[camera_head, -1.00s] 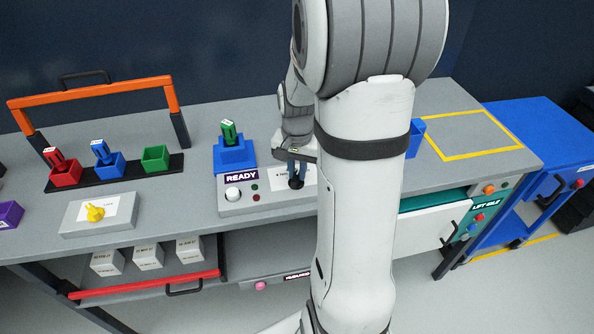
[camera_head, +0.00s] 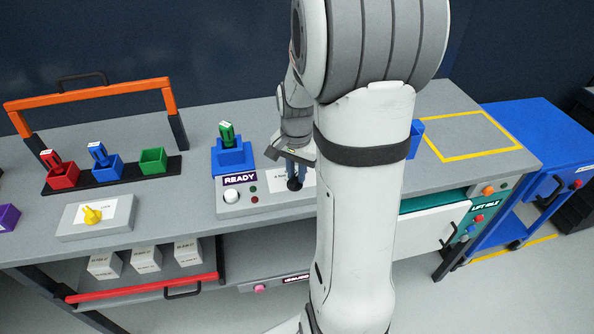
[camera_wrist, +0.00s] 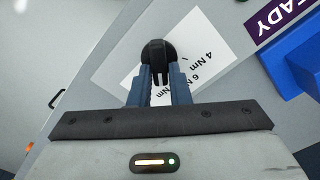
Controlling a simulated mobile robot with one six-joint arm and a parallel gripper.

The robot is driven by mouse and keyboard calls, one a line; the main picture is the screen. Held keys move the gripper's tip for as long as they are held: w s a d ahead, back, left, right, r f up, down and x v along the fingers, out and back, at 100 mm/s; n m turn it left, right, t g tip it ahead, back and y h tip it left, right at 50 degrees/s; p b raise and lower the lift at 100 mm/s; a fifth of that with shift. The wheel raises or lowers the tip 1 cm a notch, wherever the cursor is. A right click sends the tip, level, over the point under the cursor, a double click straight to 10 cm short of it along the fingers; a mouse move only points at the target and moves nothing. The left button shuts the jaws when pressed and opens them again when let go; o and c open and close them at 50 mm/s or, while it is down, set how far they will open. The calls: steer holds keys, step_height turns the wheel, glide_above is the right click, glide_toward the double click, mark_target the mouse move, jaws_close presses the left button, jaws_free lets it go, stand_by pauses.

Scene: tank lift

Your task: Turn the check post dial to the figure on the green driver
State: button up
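The check post (camera_head: 262,203) is a grey box on the bench with a READY label and a white scale card. Its black dial (camera_wrist: 158,52) shows in the wrist view, and in the head view (camera_head: 294,184) it is under my gripper. My gripper (camera_wrist: 159,72) has its two blue fingers on either side of the dial's raised bar, apparently closed on it. The card (camera_wrist: 200,60) reads 4 Nm and 6 Nm, with another figure partly hidden by the fingers. The green driver (camera_head: 227,134) stands in the blue socket (camera_head: 232,158); its figure is too small to read.
A rack (camera_head: 120,177) with red, blue and green holders stands left, under an orange handle (camera_head: 92,94). A grey box with a yellow knob (camera_head: 91,215) is in front. My arm hides the bench's middle. A yellow-outlined area (camera_head: 470,137) at right is clear.

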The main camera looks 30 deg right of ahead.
mark_target(296, 176)
steer(key=o, duration=0.4)
step_height(296, 176, up, 8)
steer(key=shift+f, duration=0.1)
stand_by(0.4)
stand_by(0.4)
